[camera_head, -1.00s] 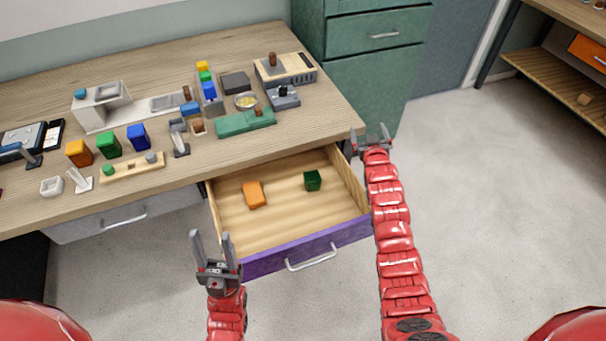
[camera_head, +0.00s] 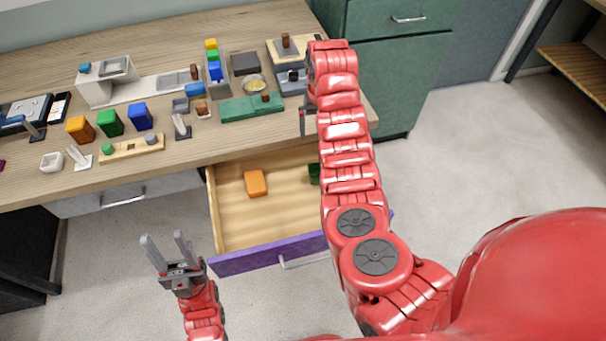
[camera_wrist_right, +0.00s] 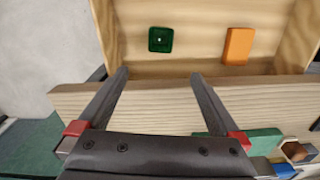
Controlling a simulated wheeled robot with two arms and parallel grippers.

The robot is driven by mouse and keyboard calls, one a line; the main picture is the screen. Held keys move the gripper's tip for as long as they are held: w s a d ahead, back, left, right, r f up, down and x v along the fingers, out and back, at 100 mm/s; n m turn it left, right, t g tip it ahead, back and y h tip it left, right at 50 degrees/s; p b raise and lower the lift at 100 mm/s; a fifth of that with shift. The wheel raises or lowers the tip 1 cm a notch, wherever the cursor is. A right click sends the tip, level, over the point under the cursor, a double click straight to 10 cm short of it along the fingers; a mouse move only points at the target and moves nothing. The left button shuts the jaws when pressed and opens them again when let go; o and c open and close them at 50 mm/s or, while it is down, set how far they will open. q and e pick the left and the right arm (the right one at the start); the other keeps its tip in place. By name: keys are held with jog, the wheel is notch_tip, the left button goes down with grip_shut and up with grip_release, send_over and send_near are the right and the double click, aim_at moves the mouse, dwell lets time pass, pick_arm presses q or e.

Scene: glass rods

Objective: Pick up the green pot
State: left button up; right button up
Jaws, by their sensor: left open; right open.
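A small dark green pot (camera_head: 314,174) sits in the open drawer (camera_head: 232,223), mostly hidden behind my right arm in the head view. In the right wrist view the green pot (camera_wrist_right: 160,39) shows whole, on the drawer floor. My right gripper (camera_wrist_right: 160,75) is open and empty, above the desk's front edge, with its fingers pointing toward the drawer. The pot is beyond the fingertips, not between them. In the head view my arm hides most of this gripper. My left gripper (camera_head: 164,239) is open and empty, in front of the drawer at the left.
An orange block (camera_head: 256,183) lies in the drawer beside the pot; it also shows in the right wrist view (camera_wrist_right: 238,46). The desk (camera_head: 235,150) above holds coloured containers, a green tray (camera_head: 250,108) and several tools. A green cabinet (camera_head: 400,75) stands at the right.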

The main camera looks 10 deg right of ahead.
jog(key=p, duration=0.2)
send_near(317, 169)
jog(key=s+f, duration=0.1)
jog(key=shift+s+a+f, duration=0.1)
jog(key=shift+a+f, duration=0.05)
jog(key=shift+f, duration=0.35)
jog(key=shift+s+a+f, duration=0.1)
jog(key=shift+s+f, duration=0.1)
jog(key=shift+f, duration=0.25)
jog(key=shift+s+f+p, duration=0.2)
jog(key=shift+f+p, duration=0.05)
jog(key=shift+f, duration=0.35)
jog(key=shift+s+f+p, duration=0.15)
jog(key=shift+f+p, duration=0.05)
jog(key=shift+f, duration=0.35)
jog(key=shift+w+f+b, duration=0.1)
jog(key=shift+f+b, duration=0.6)
jog(key=shift+f, duration=0.1)
jog(key=shift+a+f, duration=0.1)
jog(key=shift+f, duration=0.2)
jog(key=shift+r, duration=0.1)
